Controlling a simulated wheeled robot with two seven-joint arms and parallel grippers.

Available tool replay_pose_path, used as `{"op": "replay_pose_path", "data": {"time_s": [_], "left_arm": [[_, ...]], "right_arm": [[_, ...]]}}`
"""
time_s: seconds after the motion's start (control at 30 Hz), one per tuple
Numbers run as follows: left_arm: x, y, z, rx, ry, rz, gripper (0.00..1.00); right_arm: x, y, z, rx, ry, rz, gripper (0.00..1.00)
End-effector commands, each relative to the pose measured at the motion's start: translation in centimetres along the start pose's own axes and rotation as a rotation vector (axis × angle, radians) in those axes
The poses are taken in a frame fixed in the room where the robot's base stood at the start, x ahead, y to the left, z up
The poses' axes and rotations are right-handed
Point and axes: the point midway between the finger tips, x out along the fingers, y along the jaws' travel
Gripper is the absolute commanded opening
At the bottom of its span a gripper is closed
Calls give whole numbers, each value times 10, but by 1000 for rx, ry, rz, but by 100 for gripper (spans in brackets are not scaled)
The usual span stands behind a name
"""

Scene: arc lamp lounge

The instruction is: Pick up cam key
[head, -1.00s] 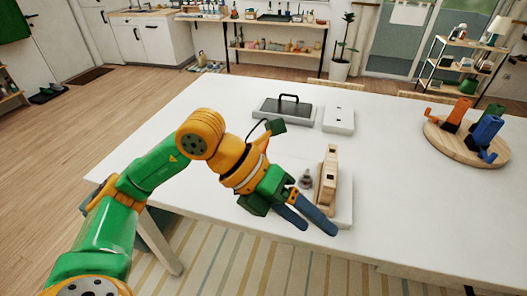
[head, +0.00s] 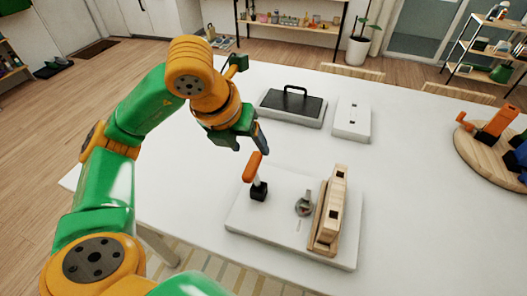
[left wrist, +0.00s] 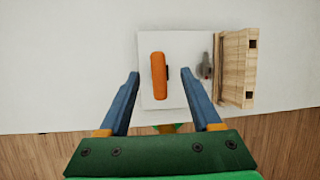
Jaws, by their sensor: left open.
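An orange-handled piece, which looks like the cam key (head: 252,167), stands on a black block on a white board (head: 285,245). My left gripper (head: 258,143) is open and points down close to the orange handle in the head view; no contact can be made out. In the left wrist view the orange handle (left wrist: 159,76) appears between the spread blue fingers (left wrist: 160,74), with a gap on each side. A small grey metal part (head: 304,204) and an upright wooden block (head: 328,212) stand to its right on the board. My right gripper is not in view.
A grey tray with a dark top and handle (head: 291,106) and a white box with two dark slots (head: 352,119) lie farther back. A round wooden board (head: 475,155) with orange and blue pieces is at the right. The white table (head: 415,190) is clear between.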

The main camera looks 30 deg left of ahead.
Motion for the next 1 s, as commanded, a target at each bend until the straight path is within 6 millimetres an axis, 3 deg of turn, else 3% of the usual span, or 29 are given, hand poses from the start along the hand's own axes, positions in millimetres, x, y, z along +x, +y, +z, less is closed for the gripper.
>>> {"op": "replay_pose_path", "data": {"time_s": [0.37, 0.6, 0.67, 0.87, 1.0], "left_arm": [[61, 4, -6, 0, 6, 1, 65], [68, 3, -6, 2, 0, -2, 65], [68, 3, -6, 2, 0, -2, 54], [67, 3, -6, 2, 1, -2, 0], [67, 3, -6, 2, 0, -2, 0]], "right_arm": [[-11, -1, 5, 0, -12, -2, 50], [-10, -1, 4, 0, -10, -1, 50], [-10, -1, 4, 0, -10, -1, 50], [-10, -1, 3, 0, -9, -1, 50], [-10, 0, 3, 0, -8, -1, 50]]}}
